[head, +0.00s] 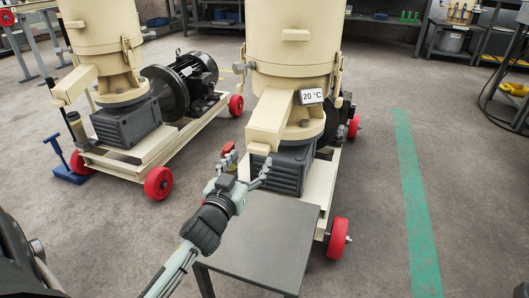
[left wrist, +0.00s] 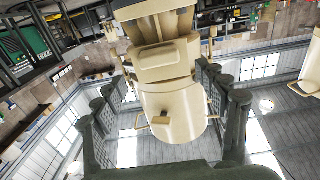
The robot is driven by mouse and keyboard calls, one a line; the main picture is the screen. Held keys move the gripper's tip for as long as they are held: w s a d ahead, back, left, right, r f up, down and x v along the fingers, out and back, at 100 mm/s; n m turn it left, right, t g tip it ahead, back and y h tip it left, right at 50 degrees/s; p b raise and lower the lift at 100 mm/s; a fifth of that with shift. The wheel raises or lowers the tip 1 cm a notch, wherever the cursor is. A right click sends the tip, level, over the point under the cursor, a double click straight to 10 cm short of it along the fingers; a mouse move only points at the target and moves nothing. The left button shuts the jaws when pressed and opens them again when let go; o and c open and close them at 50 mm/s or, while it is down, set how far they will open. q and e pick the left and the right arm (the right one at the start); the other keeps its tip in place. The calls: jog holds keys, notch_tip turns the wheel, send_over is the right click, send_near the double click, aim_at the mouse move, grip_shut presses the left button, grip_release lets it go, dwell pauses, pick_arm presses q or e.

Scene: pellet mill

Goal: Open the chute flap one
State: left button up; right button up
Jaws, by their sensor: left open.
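The nearer cream pellet mill (head: 294,40) stands at the centre of the head view. Its boxy discharge chute (head: 270,122) slopes down toward me. A flap seems to be at its lower end (head: 259,148), but I cannot clearly tell its edges or whether it is shut. My left gripper (head: 247,162) is open and empty, just below and in front of the chute end, apparently apart from it. In the left wrist view the chute (left wrist: 165,62) appears between the spread fingers (left wrist: 168,95), beyond the fingertips. My right gripper is out of view.
A low grey table (head: 265,240) stands below my left gripper. A second cream mill (head: 102,30) with a black motor (head: 196,72) is at left. Red wheels (head: 337,238) stick out from the bases.

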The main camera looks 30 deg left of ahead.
aim_at(256, 150)
pick_arm(q)
jog(key=x, duration=0.5)
jog(key=shift+w+f, duration=0.1)
jog(key=shift+w, duration=0.05)
grip_shut()
dwell(0.4)
